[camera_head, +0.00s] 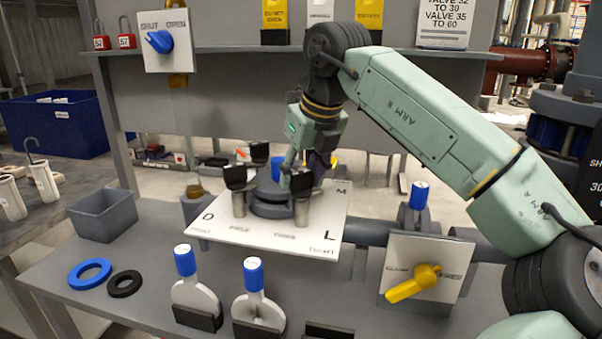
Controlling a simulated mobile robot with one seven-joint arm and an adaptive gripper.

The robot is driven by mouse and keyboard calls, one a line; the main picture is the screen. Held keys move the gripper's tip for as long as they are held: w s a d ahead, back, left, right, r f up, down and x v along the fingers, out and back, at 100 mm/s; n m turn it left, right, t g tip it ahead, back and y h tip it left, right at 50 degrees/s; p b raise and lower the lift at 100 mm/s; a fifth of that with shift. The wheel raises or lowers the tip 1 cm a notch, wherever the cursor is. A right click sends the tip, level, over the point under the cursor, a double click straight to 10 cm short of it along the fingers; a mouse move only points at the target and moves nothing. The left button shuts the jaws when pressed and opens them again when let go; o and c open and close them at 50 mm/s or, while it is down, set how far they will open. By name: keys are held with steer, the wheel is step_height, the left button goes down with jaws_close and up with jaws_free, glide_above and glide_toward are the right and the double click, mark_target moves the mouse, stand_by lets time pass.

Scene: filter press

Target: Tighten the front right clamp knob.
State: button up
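A white plate (285,239) with printed letters carries a round dark grey press body (268,194) with black clamp knobs on grey posts around it. The front right knob (301,183) stands on its post, near the letter L. The front left knob (236,178) stands to its left, and a back knob (259,152) shows behind. Any further back knob is hidden behind my arm. My gripper (288,178) points down over the press, at or just behind the front right knob in the picture. I cannot tell whether it touches the knob. Its fingers are small and partly hidden.
A yellow valve handle (414,283) is on a panel at the right. Two blue-topped white paddles (186,290) (256,302) stand at the front. Blue and black rings (89,272) (124,284) and a grey bin (106,216) lie left. A shelf (250,49) crosses behind.

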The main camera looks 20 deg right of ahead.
steer(key=c, duration=0.7)
steer(key=shift+r+n+p, duration=0.15)
steer(key=shift+n+p, duration=0.2)
steer(key=shift+n, duration=0.05)
steer(key=shift+n+y+p, duration=0.6)
steer(key=shift+n+p, duration=0.2)
steer(key=shift+n, duration=0.2)
steer(key=n+p, duration=0.1)
steer(key=n, duration=0.1)
steer(key=n+g+y+p, duration=0.1)
steer(key=n+p, duration=0.1)
steer(key=shift+n+g, duration=0.3)
steer(key=n+g+y, duration=0.1)
steer(key=n, duration=0.3)
steer(key=shift+p, duration=0.4)
steer(key=n+g, duration=0.1)
steer(key=n, duration=0.2)
steer(key=n+g, duration=0.1)
steer(key=n, duration=0.2)
steer(key=shift+g, duration=0.3)
steer(key=shift+n, duration=0.4)
